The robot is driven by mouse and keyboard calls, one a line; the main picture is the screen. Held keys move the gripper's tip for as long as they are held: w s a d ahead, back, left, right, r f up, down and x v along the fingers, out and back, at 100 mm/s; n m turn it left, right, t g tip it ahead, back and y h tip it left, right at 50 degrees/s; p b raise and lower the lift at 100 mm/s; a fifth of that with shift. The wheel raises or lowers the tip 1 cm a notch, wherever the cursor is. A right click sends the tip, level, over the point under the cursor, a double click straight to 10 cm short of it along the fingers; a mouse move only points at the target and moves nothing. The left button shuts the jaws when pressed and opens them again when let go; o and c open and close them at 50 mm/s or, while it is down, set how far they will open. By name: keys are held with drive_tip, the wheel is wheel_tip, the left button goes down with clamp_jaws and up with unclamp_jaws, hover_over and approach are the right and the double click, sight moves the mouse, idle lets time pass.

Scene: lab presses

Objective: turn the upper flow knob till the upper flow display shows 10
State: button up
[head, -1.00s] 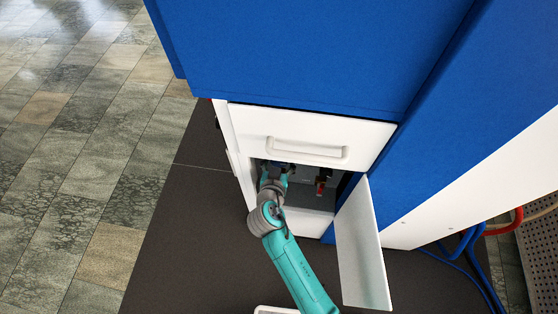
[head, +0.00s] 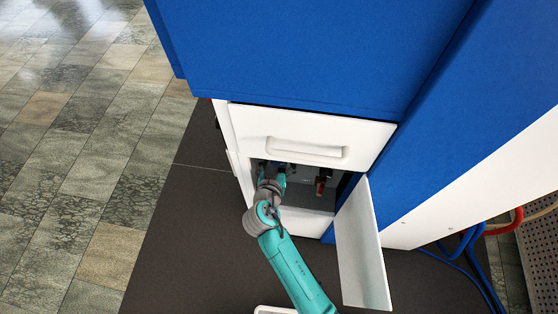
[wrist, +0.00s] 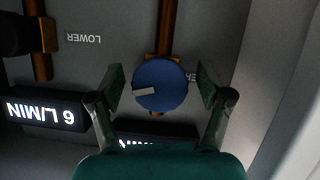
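In the wrist view, a round blue knob (wrist: 160,86) with a pale pointer mark sits in front of a copper pipe. My gripper (wrist: 161,88) is open, one finger on each side of the knob, with visible gaps to it. The label behind the knob is mostly covered; only its end shows. A lit display (wrist: 42,113) at the left reads upside down in L/MIN, with one digit that looks like 6 or 9. A second display (wrist: 155,132) below the knob is mostly hidden by my gripper. In the head view my gripper (head: 272,178) reaches into the cabinet.
A label LOWER (wrist: 84,38) appears upside down beside another pipe (wrist: 38,50) and a dark part (wrist: 14,35). A pale wall stands close at the right. In the head view, the open cabinet door (head: 362,245) is right of my arm and a white drawer (head: 310,135) is above.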

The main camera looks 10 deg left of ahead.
drive_tip(key=v, duration=1.2)
drive_tip(key=shift+r, duration=0.1)
drive_tip(key=w+f+m, duration=0.1)
drive_tip(key=w, duration=0.2)
drive_tip(key=w+f+m, duration=0.1)
drive_tip(key=w, duration=0.3)
drive_tip(key=w+d+f+m, duration=0.1)
drive_tip(key=w+f, duration=0.1)
drive_tip(key=w, duration=0.2)
drive_tip(key=shift+y, duration=0.4)
